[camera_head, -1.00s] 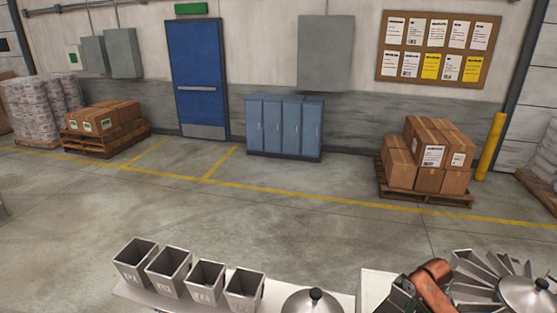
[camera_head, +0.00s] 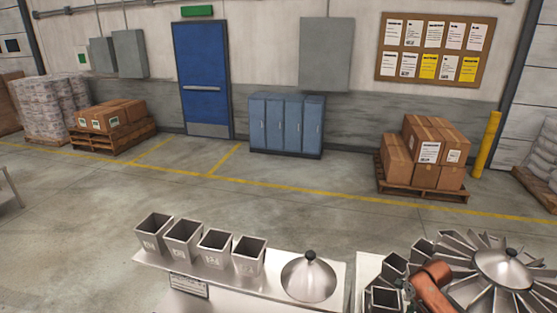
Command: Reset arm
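An orange and dark arm part, which looks like my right arm, shows at the lower right in the head view. The dark end of it, my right gripper (camera_head: 407,294), is beside small open steel buckets (camera_head: 383,299) at the edge of the round multi-bucket weigher (camera_head: 470,262). Its fingers are too small and partly hidden, so I cannot tell whether it is open or shut or holds anything. My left gripper is out of view.
Several labelled steel hoppers (camera_head: 199,245) and a domed lid with a dark knob (camera_head: 309,277) stand on a steel table (camera_head: 232,284). Beyond is open floor (camera_head: 290,220), with a blue locker (camera_head: 287,124), a blue door (camera_head: 202,85) and pallets of boxes (camera_head: 428,152) along the wall.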

